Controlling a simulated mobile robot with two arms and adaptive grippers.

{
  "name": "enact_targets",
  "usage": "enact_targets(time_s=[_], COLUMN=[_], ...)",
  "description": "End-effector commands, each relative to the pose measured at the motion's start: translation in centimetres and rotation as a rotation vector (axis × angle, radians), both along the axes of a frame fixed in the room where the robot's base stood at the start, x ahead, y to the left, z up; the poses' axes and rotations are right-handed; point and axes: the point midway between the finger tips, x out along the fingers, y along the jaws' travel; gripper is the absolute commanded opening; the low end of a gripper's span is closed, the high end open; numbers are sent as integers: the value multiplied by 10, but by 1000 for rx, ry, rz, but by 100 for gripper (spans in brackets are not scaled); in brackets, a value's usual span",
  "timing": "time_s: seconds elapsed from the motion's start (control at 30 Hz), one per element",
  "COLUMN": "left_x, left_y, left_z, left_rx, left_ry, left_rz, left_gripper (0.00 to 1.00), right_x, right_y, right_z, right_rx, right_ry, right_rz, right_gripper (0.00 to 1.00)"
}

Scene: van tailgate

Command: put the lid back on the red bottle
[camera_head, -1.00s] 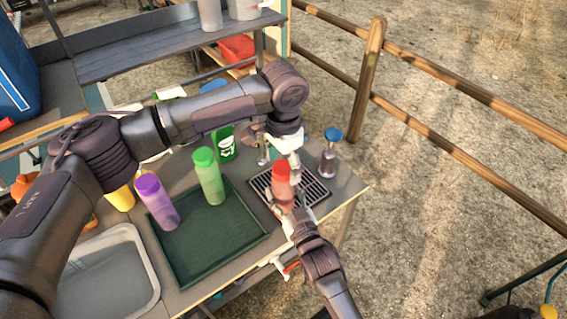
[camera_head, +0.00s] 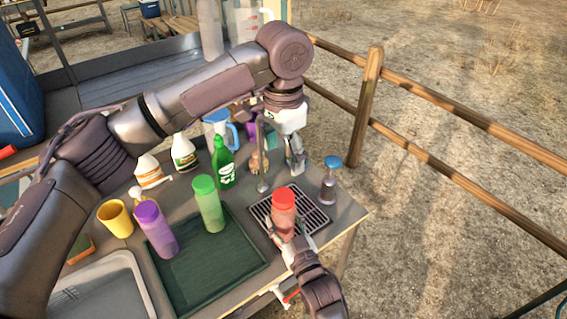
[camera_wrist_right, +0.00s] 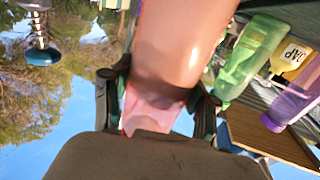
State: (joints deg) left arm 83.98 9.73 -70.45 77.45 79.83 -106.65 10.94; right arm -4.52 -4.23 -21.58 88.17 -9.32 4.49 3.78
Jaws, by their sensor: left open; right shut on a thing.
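The red bottle (camera_head: 281,226) stands upright over the dark drain grate at the counter's right end. A brighter red lid (camera_head: 284,198) sits on its top; I cannot tell whether it is screwed tight. My right gripper (camera_head: 284,236) is shut on the bottle's body from the near side. In the right wrist view the bottle (camera_wrist_right: 182,40) fills the upper middle between my fingers. My left gripper (camera_head: 296,167) is open and empty, above and behind the lid, apart from it.
The grate (camera_head: 315,219) lies beneath. A blue-topped bottle (camera_head: 328,186) stands to the right, a metal tap (camera_head: 262,165) behind. A green tray (camera_head: 205,265) bears green (camera_head: 209,208) and purple (camera_head: 156,232) bottles. A green soap bottle (camera_head: 223,165) stands behind them.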

Motion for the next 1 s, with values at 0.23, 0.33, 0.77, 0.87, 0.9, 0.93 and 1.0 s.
enact_targets(time_s=[0.23,0.33,0.77,0.87,0.9,0.93,1.0], left_x=[0,0,0,0,0,0,0], left_y=[0,0,0,0,0,0,0], left_z=[1,1,1,1,1,1,1], left_rx=[0,0,0,0,0,0,0], left_ry=[0,0,0,0,0,0,0], left_rz=[0,0,0,0,0,0,0], left_gripper=[81,81,81,81,81,81,81], right_x=[0,0,-1,-8,-13,-17,-30], right_y=[0,0,-1,-3,-6,-7,-12], right_z=[0,0,0,-1,-1,-2,-1], right_rx=[0,0,0,-1,-2,-2,-1], right_ry=[0,0,1,1,1,2,3], right_rz=[0,0,0,0,0,0,0], right_gripper=[0,72,88,88,88,88,88])
